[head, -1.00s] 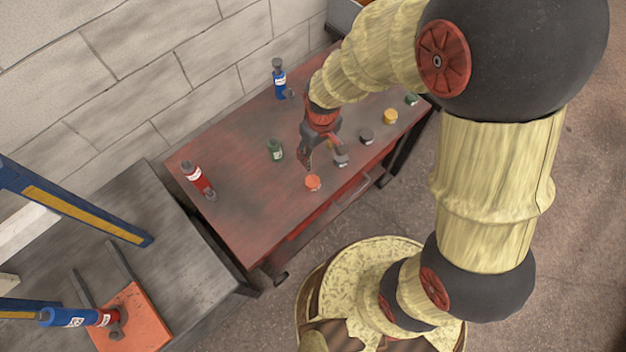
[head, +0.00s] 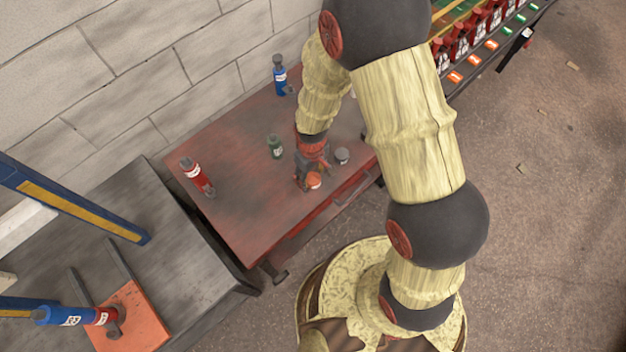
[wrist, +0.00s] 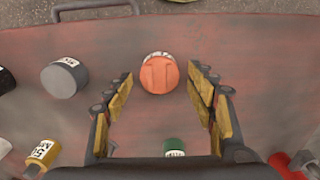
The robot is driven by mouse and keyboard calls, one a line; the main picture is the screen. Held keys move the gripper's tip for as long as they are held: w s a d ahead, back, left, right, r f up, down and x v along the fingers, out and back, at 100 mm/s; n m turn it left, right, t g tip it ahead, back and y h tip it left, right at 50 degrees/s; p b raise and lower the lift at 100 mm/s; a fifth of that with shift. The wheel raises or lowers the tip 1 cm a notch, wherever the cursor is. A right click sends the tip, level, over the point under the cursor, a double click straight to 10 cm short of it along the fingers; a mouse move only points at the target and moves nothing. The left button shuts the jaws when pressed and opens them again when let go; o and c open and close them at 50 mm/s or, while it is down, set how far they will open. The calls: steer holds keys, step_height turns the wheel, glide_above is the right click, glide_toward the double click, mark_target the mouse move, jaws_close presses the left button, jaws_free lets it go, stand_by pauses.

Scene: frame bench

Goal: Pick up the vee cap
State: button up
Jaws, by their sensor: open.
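An orange cap (head: 314,181) stands on the red bench near its front edge. In the wrist view the orange cap (wrist: 159,74) shows a raised pattern on top and a pale label on its far side. No marking here lets me tell for sure that it is the vee cap. My gripper (head: 309,182) is low over the bench at this cap. In the wrist view my gripper (wrist: 160,77) is open, with the cap centred between the fingertips and a gap on each side. I cannot tell the remaining height.
A grey cap (head: 342,156) stands close on the right. The bench's front left is clear.

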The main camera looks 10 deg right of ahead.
steer(key=shift+f, duration=0.4)
steer(key=shift+c, duration=0.9)
steer(key=c, duration=1.1)
steer(key=shift+r, duration=0.15)
